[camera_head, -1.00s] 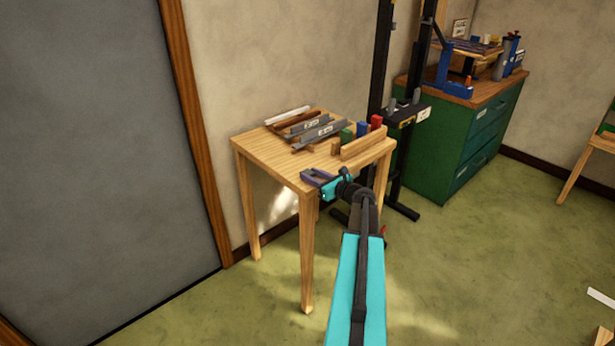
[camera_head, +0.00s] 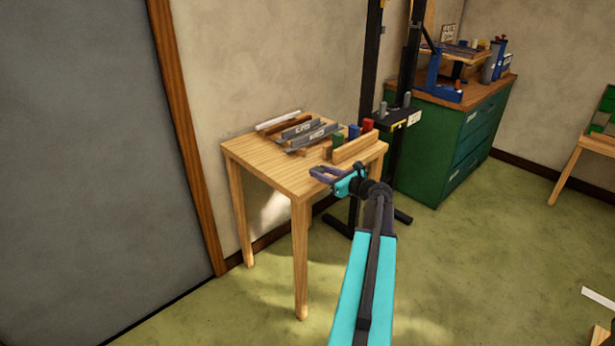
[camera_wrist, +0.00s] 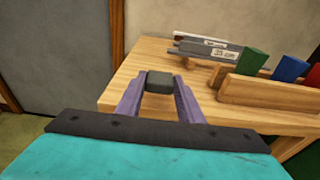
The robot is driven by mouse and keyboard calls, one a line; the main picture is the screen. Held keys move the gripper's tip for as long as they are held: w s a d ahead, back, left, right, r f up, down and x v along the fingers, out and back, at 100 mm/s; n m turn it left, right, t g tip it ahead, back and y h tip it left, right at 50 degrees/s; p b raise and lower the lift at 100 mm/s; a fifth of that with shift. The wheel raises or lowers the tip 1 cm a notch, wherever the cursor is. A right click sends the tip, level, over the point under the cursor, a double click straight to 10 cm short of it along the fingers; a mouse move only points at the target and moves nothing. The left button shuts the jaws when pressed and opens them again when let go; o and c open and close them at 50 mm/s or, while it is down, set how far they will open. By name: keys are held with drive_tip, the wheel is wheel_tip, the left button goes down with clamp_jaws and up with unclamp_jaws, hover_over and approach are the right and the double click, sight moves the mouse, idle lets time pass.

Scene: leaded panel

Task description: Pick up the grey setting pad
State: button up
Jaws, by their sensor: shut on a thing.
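In the wrist view, the grey setting pad (camera_wrist: 160,82) is a small dark grey block between the two purple fingers of my gripper (camera_wrist: 160,88). The fingers are shut on it, one on each side. The wooden table (camera_wrist: 132,69) lies behind and below it. In the head view, my gripper (camera_head: 326,174) is at the front right edge of the wooden table (camera_head: 262,164). The pad is too small or hidden to make out there.
A wooden rack holds green (camera_wrist: 253,61), blue (camera_wrist: 291,69) and red blocks. Grey and brown strips (camera_head: 306,133) lie at the table's back. A black stand (camera_head: 397,118) and green cabinet (camera_head: 450,145) are to the right. The table's front left is clear.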

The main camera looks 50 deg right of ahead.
drive_tip(key=s+d+b, duration=0.1)
drive_tip(key=s+d, duration=0.3)
drive_tip(key=s, duration=0.4)
drive_tip(key=shift+s+d+r, duration=0.15)
drive_tip(key=shift+r, duration=0.3)
